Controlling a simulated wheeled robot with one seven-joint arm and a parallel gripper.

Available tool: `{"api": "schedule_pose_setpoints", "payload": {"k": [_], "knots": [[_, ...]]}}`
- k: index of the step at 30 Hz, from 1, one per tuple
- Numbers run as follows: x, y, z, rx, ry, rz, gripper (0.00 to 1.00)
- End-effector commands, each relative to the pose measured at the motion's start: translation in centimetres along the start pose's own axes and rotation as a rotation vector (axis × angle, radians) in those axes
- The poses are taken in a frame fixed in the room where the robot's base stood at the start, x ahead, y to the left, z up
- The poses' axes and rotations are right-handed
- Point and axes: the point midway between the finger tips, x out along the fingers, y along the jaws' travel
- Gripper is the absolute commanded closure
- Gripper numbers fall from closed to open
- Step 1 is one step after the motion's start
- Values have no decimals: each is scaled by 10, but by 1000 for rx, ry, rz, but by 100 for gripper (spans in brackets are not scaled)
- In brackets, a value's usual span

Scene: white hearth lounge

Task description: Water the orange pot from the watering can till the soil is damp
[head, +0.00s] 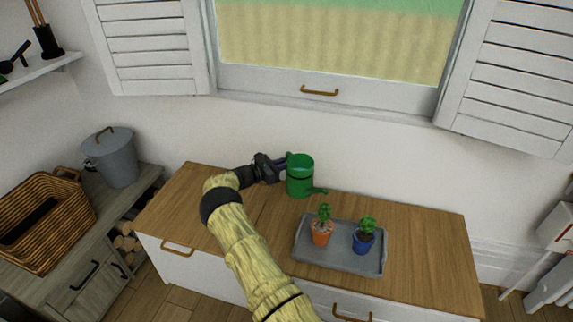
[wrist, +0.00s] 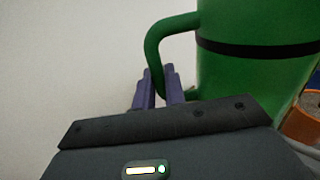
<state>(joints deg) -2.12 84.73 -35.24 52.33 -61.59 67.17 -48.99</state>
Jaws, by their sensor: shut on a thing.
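The green watering can (head: 300,178) is upright at the back of the wooden cabinet top, its spout pointing right. My gripper (head: 284,160) is at its left side. In the wrist view my gripper (wrist: 160,95) is shut on the handle of the watering can (wrist: 255,70). I cannot tell whether the can touches the wood. The orange pot (head: 321,233) holds a small green plant and stands on the left of a grey tray (head: 340,262), in front of the can. Its rim shows at the right edge of the wrist view (wrist: 302,124). Its soil is too small to judge.
A blue pot (head: 363,241) with a plant stands on the tray, right of the orange pot. The cabinet top (head: 425,240) is clear to the right. A window and white shutters (head: 515,80) are behind. A wicker basket (head: 45,220) and grey bin (head: 112,158) stand left.

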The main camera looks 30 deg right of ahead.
Motion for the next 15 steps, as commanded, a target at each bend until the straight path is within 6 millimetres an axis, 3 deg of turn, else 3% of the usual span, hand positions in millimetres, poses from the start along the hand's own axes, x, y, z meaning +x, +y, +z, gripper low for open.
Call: {"api": "schedule_pose_setpoints", "payload": {"k": [15], "knots": [[2,2,16,57,-4,-1,100]]}}
